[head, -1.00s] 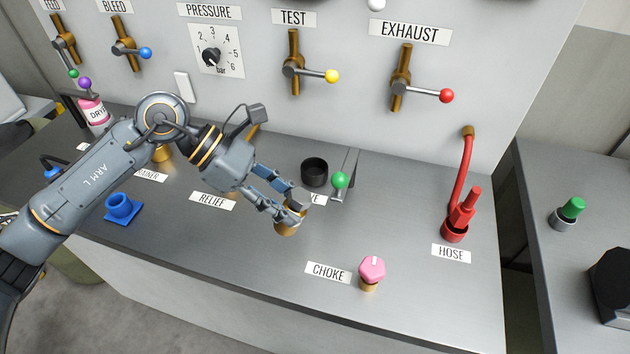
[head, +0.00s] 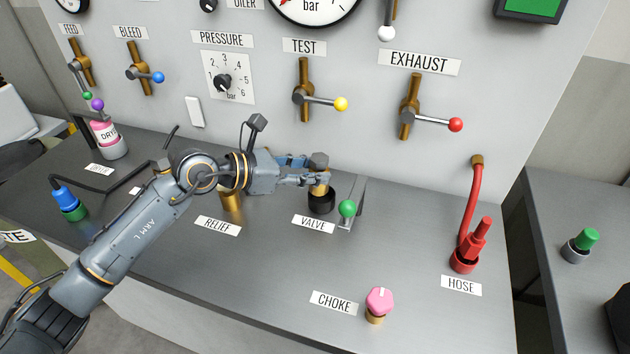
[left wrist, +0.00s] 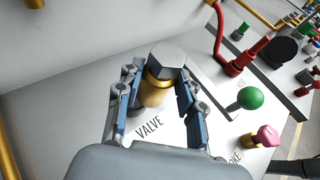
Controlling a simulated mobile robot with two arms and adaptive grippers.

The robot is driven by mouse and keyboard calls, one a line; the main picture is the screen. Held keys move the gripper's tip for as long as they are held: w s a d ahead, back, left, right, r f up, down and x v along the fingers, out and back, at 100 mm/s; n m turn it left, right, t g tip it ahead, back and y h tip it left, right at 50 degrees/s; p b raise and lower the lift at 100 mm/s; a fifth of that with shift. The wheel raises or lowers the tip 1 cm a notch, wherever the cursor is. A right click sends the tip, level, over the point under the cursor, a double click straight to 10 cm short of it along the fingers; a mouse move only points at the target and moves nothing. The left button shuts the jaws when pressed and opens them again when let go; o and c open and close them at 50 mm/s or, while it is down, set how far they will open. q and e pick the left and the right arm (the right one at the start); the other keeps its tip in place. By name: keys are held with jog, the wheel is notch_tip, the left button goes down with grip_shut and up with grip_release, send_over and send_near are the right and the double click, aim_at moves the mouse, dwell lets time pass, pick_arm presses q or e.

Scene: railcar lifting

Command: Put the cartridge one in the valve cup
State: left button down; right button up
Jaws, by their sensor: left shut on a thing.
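The cartridge (head: 320,190) is a brass cylinder with a grey hexagonal head. My left gripper (head: 322,177) is shut on its upper part and holds it roughly upright. The left wrist view shows the cartridge (left wrist: 156,95) between the two fingers of my left gripper (left wrist: 160,78). The black valve cup (head: 321,204) stands behind the VALVE label (head: 313,224), directly below the cartridge. The brass lower end meets the cup's rim in the picture; I cannot tell how far it is inside. The cup does not show in the wrist view. My right gripper is out of view.
A green-ball lever (head: 347,208) stands close to the right of the cup. A brass RELIEF piece (head: 231,200) is left, partly behind my arm. The pink CHOKE knob (head: 379,300) and red HOSE fitting (head: 466,255) are to the right. The upright panel is behind.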

aim_at(314, 186)
pick_arm(q)
jog(key=w+f, duration=0.2)
jog(key=f, duration=0.1)
jog(key=shift+w+d+f, duration=0.25)
jog(key=shift+w+d, duration=0.15)
notch_tip(314, 186, down, 3)
jog(key=shift+w+d+r+p, duration=0.1)
jog(key=shift+w+p, duration=0.05)
jog(key=shift+p, duration=0.4)
jog(key=shift+f, duration=0.3)
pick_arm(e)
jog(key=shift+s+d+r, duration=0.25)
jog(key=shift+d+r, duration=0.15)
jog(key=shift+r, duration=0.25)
pick_arm(q)
jog(key=c, duration=0.8)
grip_release()
jog(key=shift+f, duration=0.1)
jog(key=shift+c, duration=0.2)
jog(key=shift+a, duration=0.2)
